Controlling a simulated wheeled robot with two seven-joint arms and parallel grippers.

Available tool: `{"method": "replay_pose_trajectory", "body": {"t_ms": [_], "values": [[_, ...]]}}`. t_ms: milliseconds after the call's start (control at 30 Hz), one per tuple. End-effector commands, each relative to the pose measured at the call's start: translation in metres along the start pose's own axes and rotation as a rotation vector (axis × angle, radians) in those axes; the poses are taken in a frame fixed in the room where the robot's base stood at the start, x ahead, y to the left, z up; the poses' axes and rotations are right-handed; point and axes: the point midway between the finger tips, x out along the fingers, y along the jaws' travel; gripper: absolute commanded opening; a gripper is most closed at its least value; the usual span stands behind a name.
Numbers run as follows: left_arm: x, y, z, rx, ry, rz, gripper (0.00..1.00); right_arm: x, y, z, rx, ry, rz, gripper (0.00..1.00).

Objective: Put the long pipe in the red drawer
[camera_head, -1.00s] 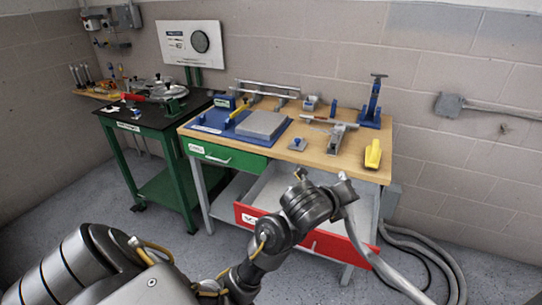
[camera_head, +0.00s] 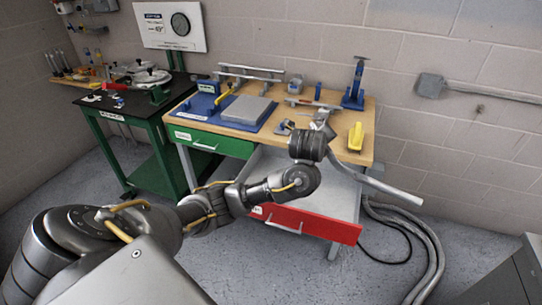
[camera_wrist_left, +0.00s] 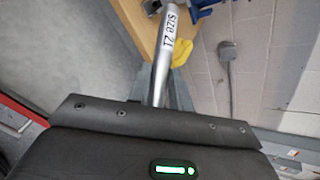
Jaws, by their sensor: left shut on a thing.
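The long grey pipe (camera_head: 385,184) is held in my left gripper (camera_head: 325,132), which is shut on it. The pipe slants down to the right in the head view, and its free end shows past the right side of the bench. In the left wrist view the pipe (camera_wrist_left: 162,70) runs away from the gripper and bears a "SIZE 21" label. The red drawer (camera_head: 325,225) is pulled open under the bench's right part. My forearm crosses in front of the drawer and hides part of its inside. My right gripper is not in view.
The wooden bench (camera_head: 345,108) carries a blue board with a grey plate (camera_head: 246,109), a blue stand (camera_head: 355,85) and a yellow tool (camera_head: 356,136). A green drawer (camera_head: 208,141) is shut. Grey hoses (camera_head: 432,258) lie on the floor at right. A grey cabinet (camera_head: 512,268) stands lower right.

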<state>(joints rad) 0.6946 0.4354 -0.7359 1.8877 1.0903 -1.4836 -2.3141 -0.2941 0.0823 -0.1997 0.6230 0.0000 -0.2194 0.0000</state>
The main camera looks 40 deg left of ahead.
Motion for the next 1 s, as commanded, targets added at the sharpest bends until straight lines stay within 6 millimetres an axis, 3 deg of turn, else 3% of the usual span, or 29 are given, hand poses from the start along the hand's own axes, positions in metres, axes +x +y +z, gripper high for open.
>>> {"method": "replay_pose_trajectory", "body": {"t_ms": [333,533,633,733,900,1000], "values": [[0.026,0.01,0.025,-0.081,-0.083,0.068,0.0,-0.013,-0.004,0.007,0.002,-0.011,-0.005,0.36],[0.046,0.029,0.045,-0.145,-0.166,0.136,0.0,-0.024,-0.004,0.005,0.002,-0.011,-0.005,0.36],[0.061,0.054,0.061,-0.212,-0.257,0.209,0.0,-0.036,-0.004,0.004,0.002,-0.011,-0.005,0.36],[0.072,0.094,0.074,-0.3,-0.379,0.299,0.0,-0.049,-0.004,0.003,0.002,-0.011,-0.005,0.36],[0.068,0.152,0.076,-0.41,-0.532,0.399,0.0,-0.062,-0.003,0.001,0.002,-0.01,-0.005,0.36],[0.063,0.169,0.074,-0.441,-0.576,0.424,0.0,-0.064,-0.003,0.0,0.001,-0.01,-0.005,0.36]]}}
